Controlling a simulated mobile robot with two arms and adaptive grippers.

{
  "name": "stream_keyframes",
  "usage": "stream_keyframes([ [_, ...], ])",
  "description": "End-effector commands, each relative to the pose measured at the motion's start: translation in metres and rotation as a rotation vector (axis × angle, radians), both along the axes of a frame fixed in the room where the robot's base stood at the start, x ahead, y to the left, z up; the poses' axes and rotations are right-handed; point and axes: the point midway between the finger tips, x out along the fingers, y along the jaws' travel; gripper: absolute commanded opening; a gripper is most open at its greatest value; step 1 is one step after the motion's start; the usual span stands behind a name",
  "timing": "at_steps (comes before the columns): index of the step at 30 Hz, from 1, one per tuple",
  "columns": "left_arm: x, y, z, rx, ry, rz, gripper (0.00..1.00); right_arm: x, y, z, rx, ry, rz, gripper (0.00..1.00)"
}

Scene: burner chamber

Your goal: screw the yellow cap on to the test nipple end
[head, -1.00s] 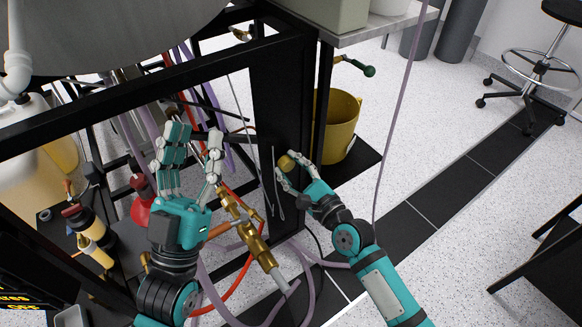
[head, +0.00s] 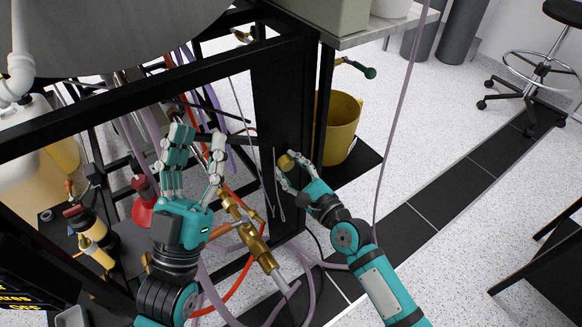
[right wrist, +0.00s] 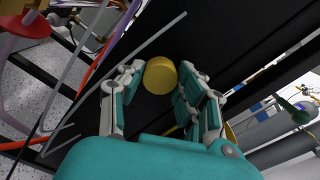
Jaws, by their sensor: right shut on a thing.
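The yellow cap (head: 286,162) is in my right gripper (head: 294,165), which is shut on it at the fingertips, in front of a black frame post. In the right wrist view, the cap (right wrist: 160,75) shows as a round yellow piece between the fingertips of the gripper (right wrist: 163,72). A brass pipe fitting (head: 254,241) slants up to the left, left of and below the cap and apart from it. I cannot tell for certain which end is the test nipple. My left gripper (head: 198,136) is open and empty, fingers up, just left of the fitting's upper end.
A black post (head: 284,105) stands right behind my right gripper. Purple hoses (head: 309,292) and a red hose (head: 235,285) run around the fitting. A yellow bucket (head: 341,125) stands on a shelf to the right. Open floor (head: 440,130) lies further right.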

Motion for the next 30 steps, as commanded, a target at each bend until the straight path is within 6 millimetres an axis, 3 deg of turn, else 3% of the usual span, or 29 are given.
stream_keyframes([
  [15,0.027,-0.002,-0.039,0.077,0.272,0.015,0.4,0.0,0.001,0.001,0.308,0.224,0.0,0.0],
  [30,0.039,0.001,-0.079,0.141,0.505,0.029,0.4,0.0,0.001,0.001,0.526,0.38,0.001,0.0],
])
